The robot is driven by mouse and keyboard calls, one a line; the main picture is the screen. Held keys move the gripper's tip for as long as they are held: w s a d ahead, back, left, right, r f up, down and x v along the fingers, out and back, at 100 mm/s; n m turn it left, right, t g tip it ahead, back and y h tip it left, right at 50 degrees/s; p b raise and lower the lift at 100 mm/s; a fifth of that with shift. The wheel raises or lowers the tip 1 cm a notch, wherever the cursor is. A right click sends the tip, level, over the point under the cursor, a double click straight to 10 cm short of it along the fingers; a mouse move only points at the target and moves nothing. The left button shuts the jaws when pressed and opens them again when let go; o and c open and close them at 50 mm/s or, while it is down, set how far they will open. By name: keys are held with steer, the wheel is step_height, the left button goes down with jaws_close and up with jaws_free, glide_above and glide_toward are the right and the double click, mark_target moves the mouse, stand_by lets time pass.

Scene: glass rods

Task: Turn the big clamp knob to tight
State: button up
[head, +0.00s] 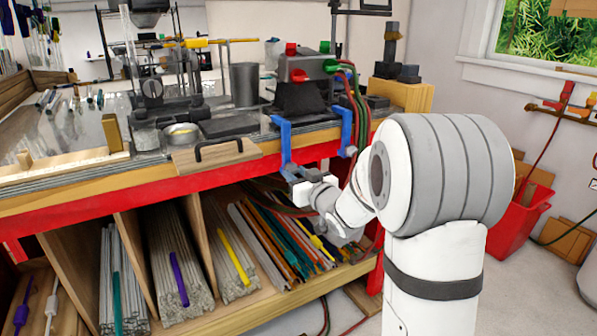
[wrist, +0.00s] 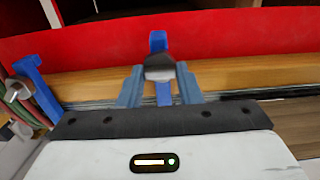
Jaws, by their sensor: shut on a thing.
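A blue clamp (head: 284,142) grips the bench's front edge in the head view. Its blue frame also shows in the wrist view (wrist: 158,41). My gripper (head: 292,176) is at the lower end of this clamp, under the bench edge. In the wrist view its two fingers (wrist: 160,78) are on either side of the clamp's grey and dark knob (wrist: 159,68), shut on it. The knob is hidden by my gripper in the head view, and no tight mark is readable.
A second blue clamp (head: 347,131) is to the right, with hoses (head: 357,108) beside it. A torch (head: 300,75) stands on the bench above. Shelves of glass rods (head: 182,262) are below. A red bin (head: 517,222) stands on the floor at right.

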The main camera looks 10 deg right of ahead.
steer(key=m+p, duration=0.2)
steer(key=m, duration=0.4)
steer(key=shift+r+p, duration=0.2)
steer(key=shift+p, duration=0.15)
steer(key=m+p, duration=0.2)
steer(key=m, duration=0.3)
steer(key=shift+m, duration=0.4)
steer(key=o, duration=1)
steer(key=shift+f, duration=0.15)
steer(key=shift+s, duration=0.1)
steer(key=v, duration=0.7)
steer(key=shift+s+d, duration=0.15)
steer(key=shift+s, duration=0.1)
